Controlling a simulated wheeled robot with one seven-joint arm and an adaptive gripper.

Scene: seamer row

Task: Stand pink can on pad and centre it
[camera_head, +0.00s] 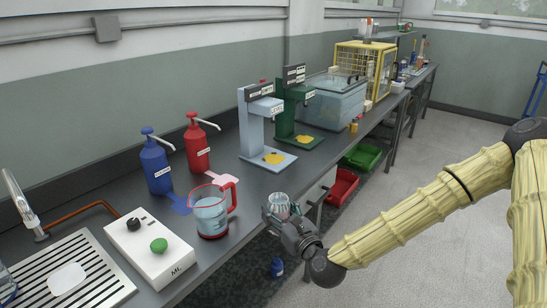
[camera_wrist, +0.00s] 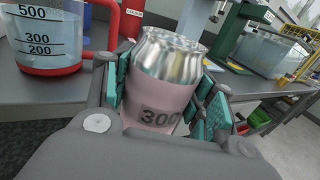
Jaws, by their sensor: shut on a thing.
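My gripper (camera_head: 292,222) is shut on the pink can (camera_wrist: 155,95), off the front edge of the bench. The can has a bare silver top and the number 300 on its pink side. In the wrist view it sits between the teal finger pads, tilted in the picture; in the head view only a small part of it (camera_head: 279,203) shows. One yellow pad (camera_head: 273,158) lies on the base of the light-blue stand, and another (camera_head: 303,139) on the green stand's base. The pads look empty. I cannot tell which pad is meant.
A red-handled measuring jug (camera_head: 210,214) stands near the bench edge, left of my gripper. Blue (camera_head: 155,165) and red (camera_head: 197,148) pump bottles stand behind it. A white box with a green knob (camera_head: 148,252) is at left. Red (camera_head: 342,187) and green (camera_head: 362,157) bins sit below the bench.

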